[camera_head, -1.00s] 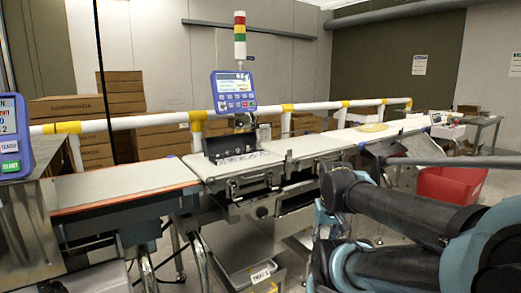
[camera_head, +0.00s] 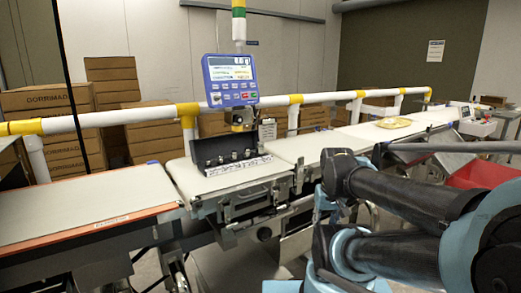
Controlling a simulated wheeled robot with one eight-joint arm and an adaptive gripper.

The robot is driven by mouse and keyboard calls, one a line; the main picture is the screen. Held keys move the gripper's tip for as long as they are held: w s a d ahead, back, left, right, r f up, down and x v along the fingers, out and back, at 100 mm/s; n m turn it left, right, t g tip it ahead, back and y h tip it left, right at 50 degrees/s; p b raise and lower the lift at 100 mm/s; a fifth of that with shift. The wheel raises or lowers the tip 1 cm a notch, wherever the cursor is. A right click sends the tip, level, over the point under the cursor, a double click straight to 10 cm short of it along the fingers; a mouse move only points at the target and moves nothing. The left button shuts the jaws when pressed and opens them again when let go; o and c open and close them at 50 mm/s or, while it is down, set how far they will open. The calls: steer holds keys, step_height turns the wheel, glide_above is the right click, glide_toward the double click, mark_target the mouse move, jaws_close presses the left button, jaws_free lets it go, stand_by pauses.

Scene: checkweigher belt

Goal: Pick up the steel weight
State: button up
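In the head view, small steel weights (camera_head: 235,156) stand in a row in a dark open case (camera_head: 211,146). The case sits on the belt section below the blue display. The weights are small here, and I cannot tell which one the task names. My arm reaches in from the right edge, to the right of the case and apart from it. My gripper cannot be made out in this view.
A blue display panel (camera_head: 230,80) stands behind the case. A white rail with yellow joints (camera_head: 187,109) runs behind the belts. An empty white belt (camera_head: 80,205) lies left. A yellow tray (camera_head: 393,123) lies farther right. A red bin (camera_head: 485,175) stands at right.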

mark_target(260, 149)
steer(key=shift+w, duration=0.4)
steer(key=shift+o, duration=0.6)
